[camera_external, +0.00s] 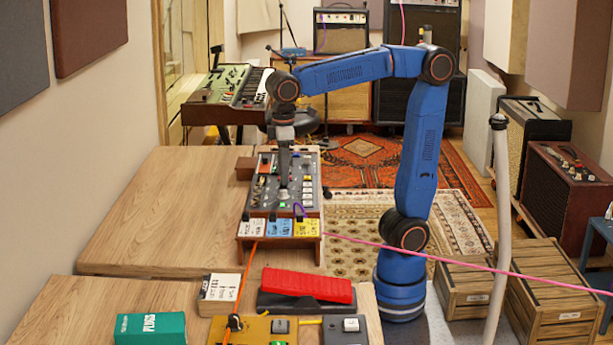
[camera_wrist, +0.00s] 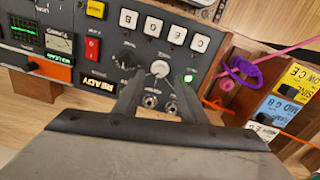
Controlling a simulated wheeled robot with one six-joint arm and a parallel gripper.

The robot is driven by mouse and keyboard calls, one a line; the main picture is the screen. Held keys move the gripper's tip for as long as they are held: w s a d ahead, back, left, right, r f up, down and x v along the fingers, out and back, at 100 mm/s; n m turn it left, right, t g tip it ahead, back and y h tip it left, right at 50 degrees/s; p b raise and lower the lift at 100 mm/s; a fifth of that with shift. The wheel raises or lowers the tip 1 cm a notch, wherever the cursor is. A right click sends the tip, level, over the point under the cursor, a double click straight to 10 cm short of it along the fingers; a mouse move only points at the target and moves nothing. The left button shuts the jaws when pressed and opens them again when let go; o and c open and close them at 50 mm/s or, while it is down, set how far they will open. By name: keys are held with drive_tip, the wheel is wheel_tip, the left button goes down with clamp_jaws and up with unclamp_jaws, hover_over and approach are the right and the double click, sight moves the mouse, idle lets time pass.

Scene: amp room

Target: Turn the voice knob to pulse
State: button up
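The grey control panel (camera_wrist: 112,32) fills the upper part of the wrist view. It also shows on the wooden stand in the external view (camera_external: 312,190). A light round knob (camera_wrist: 160,69) sits on it, with a dark knob (camera_wrist: 126,60) to its left. The small labels are unreadable, so I cannot tell which is the voice knob or its setting. My gripper (camera_wrist: 161,78) is open, with its fingertips on either side of the light knob and visible gaps. In the external view my gripper (camera_external: 284,188) points down close over the panel.
A READY display (camera_wrist: 99,84), a lit green button (camera_wrist: 189,78) and white lettered buttons (camera_wrist: 153,26) surround the knobs. Two sockets (camera_wrist: 150,101) lie just below. A purple cable (camera_wrist: 243,72) loops at the right. A pink cable (camera_external: 450,262) stretches across the external view.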

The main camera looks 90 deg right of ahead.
sight(284, 191)
wheel_tip(284, 191, up, 13)
drive_tip(key=shift+a+f, duration=0.2)
idle(0.4)
drive_tip(key=s+d+f+t, duration=0.1)
drive_tip(key=s+d+f, duration=0.4)
drive_tip(key=f, duration=0.3)
drive_tip(key=s+d+f+m+t, duration=0.1)
drive_tip(key=s+d+f+t, duration=0.1)
drive_tip(key=s+d+f, duration=0.2)
drive_tip(key=s+d+f+t, duration=0.1)
drive_tip(key=s+d+f, duration=0.4)
drive_tip(key=s+f, duration=0.3)
wheel_tip(284, 191, down, 4)
drive_tip(key=shift+s+d+f+m+t, duration=0.2)
drive_tip(key=shift+s+d+m+t, duration=0.1)
drive_tip(key=shift+s+m+t, duration=0.1)
idle(1.4)
